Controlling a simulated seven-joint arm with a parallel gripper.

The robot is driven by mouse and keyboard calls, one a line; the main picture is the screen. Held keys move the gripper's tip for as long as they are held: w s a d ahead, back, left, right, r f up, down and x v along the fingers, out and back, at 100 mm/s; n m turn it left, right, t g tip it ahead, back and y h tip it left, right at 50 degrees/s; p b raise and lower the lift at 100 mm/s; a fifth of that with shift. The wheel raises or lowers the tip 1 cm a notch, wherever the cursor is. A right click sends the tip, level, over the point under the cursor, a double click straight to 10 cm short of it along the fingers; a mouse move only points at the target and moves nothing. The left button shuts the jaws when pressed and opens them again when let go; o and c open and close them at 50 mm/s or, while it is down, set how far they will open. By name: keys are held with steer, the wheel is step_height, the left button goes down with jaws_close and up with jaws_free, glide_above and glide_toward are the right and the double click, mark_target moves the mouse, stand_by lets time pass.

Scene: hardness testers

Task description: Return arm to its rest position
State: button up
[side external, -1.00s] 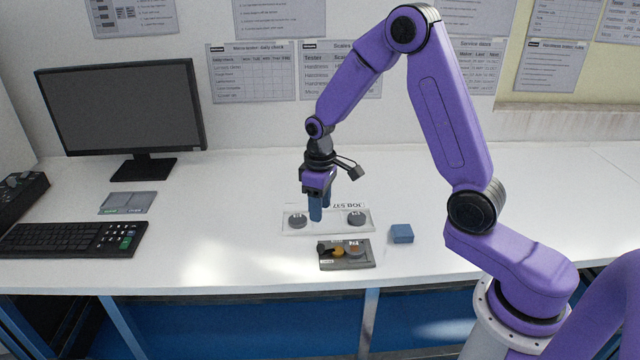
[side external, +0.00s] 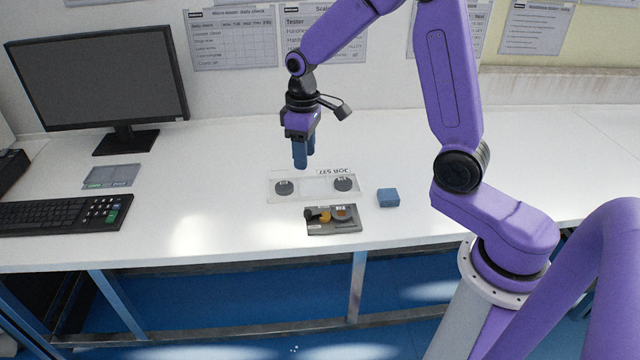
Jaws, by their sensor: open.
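My purple arm reaches in from the right, and my gripper (side external: 302,162) points down with blue fingers. The jaws are open and hold nothing visible. The gripper hangs above the bench, just behind and over a clear tray (side external: 313,186) marked "JOB 537". One grey disc (side external: 284,188) lies at the tray's left end and another grey disc (side external: 343,184) at its right end. The middle of the tray looks empty.
A dark tray (side external: 334,228) with small dark, yellow and brown pieces lies in front. A blue block (side external: 388,197) sits to the right. A monitor (side external: 97,80), keyboard (side external: 62,214) and grey pad (side external: 112,176) stand left. The white bench around is mostly clear.

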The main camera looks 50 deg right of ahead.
steer(key=s+a+r+n, duration=0.2)
steer(key=s+a, duration=0.1)
steer(key=s, duration=0.4)
steer(key=s+a+r+n, duration=0.1)
steer(key=s+a+n, duration=0.15)
steer(key=s, duration=0.35)
steer(key=s+d+r+n, duration=0.1)
steer(key=s+n, duration=0.2)
steer(key=s, duration=1.2)
steer(key=shift+s+r, duration=0.2)
steer(key=shift+s, duration=0.1)
